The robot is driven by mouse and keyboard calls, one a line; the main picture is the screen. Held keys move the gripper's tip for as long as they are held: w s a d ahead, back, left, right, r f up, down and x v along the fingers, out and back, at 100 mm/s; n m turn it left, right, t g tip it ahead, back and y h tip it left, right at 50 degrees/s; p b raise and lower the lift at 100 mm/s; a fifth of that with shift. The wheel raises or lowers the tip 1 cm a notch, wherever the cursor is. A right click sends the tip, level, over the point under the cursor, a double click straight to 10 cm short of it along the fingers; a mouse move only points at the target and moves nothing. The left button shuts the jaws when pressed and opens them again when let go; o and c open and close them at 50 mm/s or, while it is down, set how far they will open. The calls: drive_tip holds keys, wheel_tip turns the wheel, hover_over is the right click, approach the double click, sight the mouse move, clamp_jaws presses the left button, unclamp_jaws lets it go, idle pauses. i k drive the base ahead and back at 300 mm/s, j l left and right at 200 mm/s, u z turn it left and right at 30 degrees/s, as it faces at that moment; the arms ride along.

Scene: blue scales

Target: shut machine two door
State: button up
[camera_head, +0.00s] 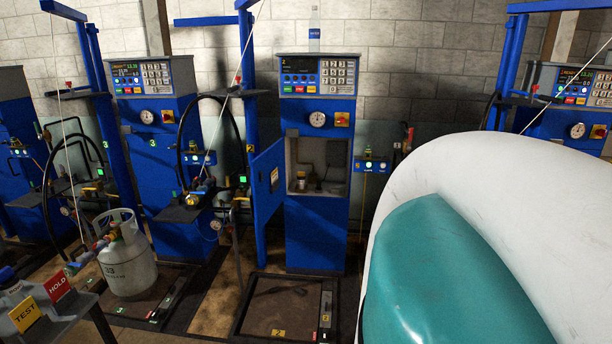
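Machine two (315,230) is a blue cabinet with a keypad panel on top, standing at the centre of the view. Its blue door (266,193) hangs open, swung out to the left of the cabinet. A dark handle or latch shows on the door. The open compartment (325,180) is grey inside and holds a small jar (301,181) and other small parts. A large white and teal rounded shape, which appears to be part of my arm, fills the lower right close to the camera. My gripper is not in view.
A scale platform (285,308) marked 2 lies on the floor before machine two. A grey gas cylinder (130,262) stands on the left platform by machine three (150,130). A hose and valve (195,199) hang left of the door. A table with signs (45,305) is at lower left.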

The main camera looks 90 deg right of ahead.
sight(266, 197)
drive_tip(key=i+l+z, duration=0.1)
drive_tip(key=z, duration=0.4)
drive_tip(key=i+z, duration=0.1)
drive_tip(key=z, duration=0.35)
drive_tip(key=i+z, duration=0.1)
drive_tip(key=z, duration=0.4)
drive_tip(key=i+z, duration=0.15)
drive_tip(key=z, duration=0.3)
drive_tip(key=i+j+z, duration=0.85)
drive_tip(key=j, duration=0.3)
drive_tip(key=i+j+z, duration=0.3)
drive_tip(key=j, duration=0.25)
drive_tip(key=i+j, duration=0.15)
drive_tip(key=j, duration=0.15)
drive_tip(key=i+j, duration=0.1)
drive_tip(key=j, duration=0.25)
drive_tip(key=i+j, duration=0.15)
drive_tip(key=j, duration=0.15)
drive_tip(key=k+l+u, duration=0.2)
drive_tip(key=l, duration=0.2)
drive_tip(key=k+l+u, duration=0.1)
drive_tip(key=l+u, duration=0.25)
drive_tip(key=u, duration=1.1)
